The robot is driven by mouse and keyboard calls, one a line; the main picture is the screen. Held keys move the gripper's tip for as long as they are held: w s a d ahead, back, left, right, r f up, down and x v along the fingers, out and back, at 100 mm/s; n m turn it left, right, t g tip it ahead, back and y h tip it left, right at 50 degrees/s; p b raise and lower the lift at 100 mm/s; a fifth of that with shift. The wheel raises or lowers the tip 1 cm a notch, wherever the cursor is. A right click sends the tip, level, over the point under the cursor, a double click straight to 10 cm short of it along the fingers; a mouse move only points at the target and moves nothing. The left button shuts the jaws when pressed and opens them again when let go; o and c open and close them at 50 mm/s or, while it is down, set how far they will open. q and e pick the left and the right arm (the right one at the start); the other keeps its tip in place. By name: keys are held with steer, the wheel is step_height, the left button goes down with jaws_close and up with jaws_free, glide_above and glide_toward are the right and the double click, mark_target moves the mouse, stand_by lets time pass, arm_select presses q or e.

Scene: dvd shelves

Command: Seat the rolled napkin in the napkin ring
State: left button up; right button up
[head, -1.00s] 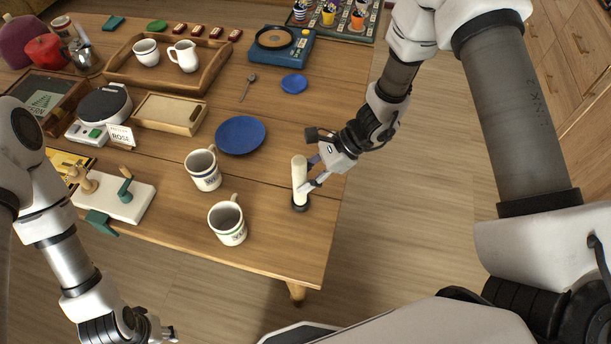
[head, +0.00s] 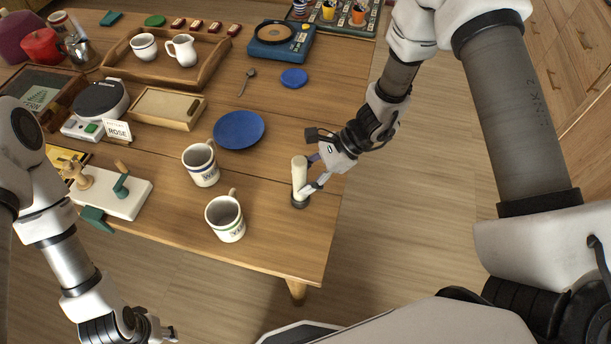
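The rolled napkin (head: 299,172) is a cream roll standing upright near the table's right edge. Its lower end meets the dark napkin ring (head: 299,203), which sits on the table; how deep it is in the ring is hidden. My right gripper (head: 308,176) reaches in from the right with one finger behind the roll and one across its lower front, and appears shut on it. My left gripper (head: 162,331) is low at the left, away from both, and its fingers are too small to read.
Two mugs (head: 225,217) (head: 200,164) and a blue plate (head: 239,130) stand left of the napkin. A white board with pegs (head: 120,205) lies farther left. A wooden tray (head: 205,72) is at the back. The table's front right corner is clear.

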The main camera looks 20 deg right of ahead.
steer(key=shift+r, duration=0.1)
steer(key=v, duration=1.2)
steer(key=s+d+f+n+g+h, duration=0.1)
steer(key=s+f+n+g+h, duration=0.2)
steer(key=s+f+n+h, duration=0.6)
steer(key=s+d+f+n+g, duration=0.2)
steer(key=s+f+n, duration=0.3)
steer(key=s+f, duration=0.95)
steer(key=w+r+n+t, duration=0.1)
steer(key=n+t, duration=0.1)
steer(key=w+a+r+n+t, duration=0.1)
steer(key=w+n+t, duration=0.1)
steer(key=shift+w+a+r, duration=0.1)
steer(key=shift+w+r, duration=0.05)
steer(key=shift+r, duration=0.05)
